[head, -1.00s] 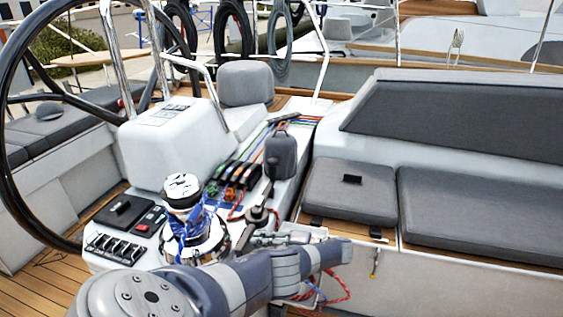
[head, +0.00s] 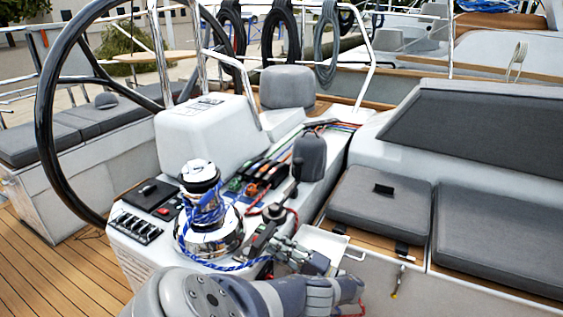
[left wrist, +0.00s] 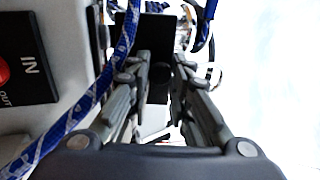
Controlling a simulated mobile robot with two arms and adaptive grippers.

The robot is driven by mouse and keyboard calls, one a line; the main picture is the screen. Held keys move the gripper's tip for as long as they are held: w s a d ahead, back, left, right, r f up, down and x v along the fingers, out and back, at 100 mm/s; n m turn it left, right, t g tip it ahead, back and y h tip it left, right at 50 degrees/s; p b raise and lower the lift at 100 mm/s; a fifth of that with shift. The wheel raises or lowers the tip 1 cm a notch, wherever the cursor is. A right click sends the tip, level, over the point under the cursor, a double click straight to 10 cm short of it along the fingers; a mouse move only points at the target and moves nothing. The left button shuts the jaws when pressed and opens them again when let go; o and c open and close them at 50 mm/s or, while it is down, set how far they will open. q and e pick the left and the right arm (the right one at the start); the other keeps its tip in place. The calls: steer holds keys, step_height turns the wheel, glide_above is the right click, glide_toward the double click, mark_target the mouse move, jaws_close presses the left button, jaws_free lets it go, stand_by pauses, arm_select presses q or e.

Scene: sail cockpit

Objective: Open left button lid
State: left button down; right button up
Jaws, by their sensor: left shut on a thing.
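My left gripper (head: 284,250) comes in from below, just right of the chrome winch. In the left wrist view its two fingers (left wrist: 160,72) are closed on a dark, flat black piece (left wrist: 159,88). I cannot tell for sure whether this piece is a button lid. In the head view a black part (head: 262,238) stands at the fingertips, partly hidden by the gripper. A black panel marked IN and OUT (left wrist: 28,75) with a red button shows at the left of the wrist view. A flat black lid (head: 147,193) lies farther left on the console. My right gripper is out of view.
The chrome winch (head: 210,238) with blue rope (head: 208,213) stands close left of my gripper. The rope also runs past the fingers in the wrist view (left wrist: 85,103). A black steering wheel (head: 44,125) is at the left. Grey cushions (head: 379,200) lie to the right.

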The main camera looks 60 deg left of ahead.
arm_select(q)
steer(key=c, duration=1.7)
jaws_free()
